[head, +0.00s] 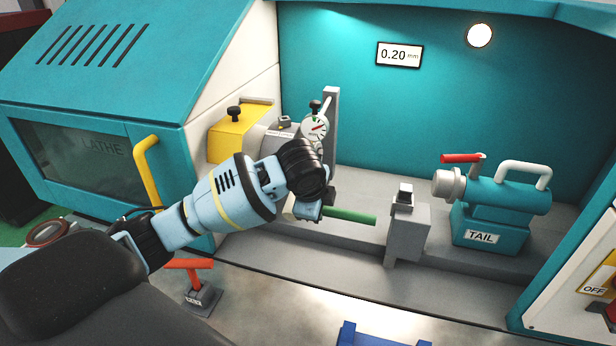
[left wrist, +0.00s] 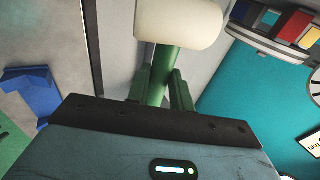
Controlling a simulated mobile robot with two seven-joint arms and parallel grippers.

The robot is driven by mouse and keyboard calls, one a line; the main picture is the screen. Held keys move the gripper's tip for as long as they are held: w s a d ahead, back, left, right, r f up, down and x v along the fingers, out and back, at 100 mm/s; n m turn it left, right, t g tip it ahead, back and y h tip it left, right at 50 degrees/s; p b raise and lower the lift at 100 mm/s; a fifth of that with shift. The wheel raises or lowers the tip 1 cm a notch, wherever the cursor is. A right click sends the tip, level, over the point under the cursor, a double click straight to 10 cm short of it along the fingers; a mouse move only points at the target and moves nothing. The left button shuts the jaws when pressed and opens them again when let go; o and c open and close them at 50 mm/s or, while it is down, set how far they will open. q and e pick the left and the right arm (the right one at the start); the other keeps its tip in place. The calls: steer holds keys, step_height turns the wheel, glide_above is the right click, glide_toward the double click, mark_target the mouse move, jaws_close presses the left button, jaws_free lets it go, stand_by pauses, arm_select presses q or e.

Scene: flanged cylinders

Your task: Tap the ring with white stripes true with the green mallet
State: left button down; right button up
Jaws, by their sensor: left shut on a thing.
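My left gripper (head: 310,210) is in front of the lathe's spindle end. It is shut on the mallet's green handle (head: 350,215), which sticks out to the right. In the left wrist view the green handle (left wrist: 166,72) runs between the two fingers (left wrist: 160,90), and the mallet's cream cylindrical head (left wrist: 178,20) lies beyond them. I cannot make out the ring with white stripes; my arm covers much of the spindle area. A dial gauge (head: 314,127) stands above my wrist. My right gripper is not in view.
A grey post (head: 406,225) and the teal tailstock (head: 490,205) stand to the right on the bed. A display reading 0.20 mm (head: 399,55) is on the back wall. A red-topped stand (head: 198,290) and a blue stand (head: 375,336) are in front. Coloured blocks (left wrist: 290,25) show in the wrist view.

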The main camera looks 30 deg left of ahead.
arm_select(q)
steer(key=s+d, duration=0.1)
steer(key=s, duration=0.5)
steer(key=shift+s+d, duration=0.3)
steer(key=shift+s, duration=0.1)
stand_by(1.9)
steer(key=s+d+n+g+y, duration=0.1)
steer(key=s+d+n+y, duration=0.2)
steer(key=d+n, duration=0.35)
steer(key=s+n+g, duration=0.1)
steer(key=n, duration=0.2)
steer(key=s+a+n+g+y, duration=0.1)
steer(key=s+n+g, duration=0.1)
steer(key=n, duration=0.1)
steer(key=s+a+n+g+y, duration=0.1)
steer(key=n, duration=0.2)
steer(key=shift+s+f, duration=0.2)
steer(key=shift+f, duration=0.05)
steer(key=shift+d, duration=0.1)
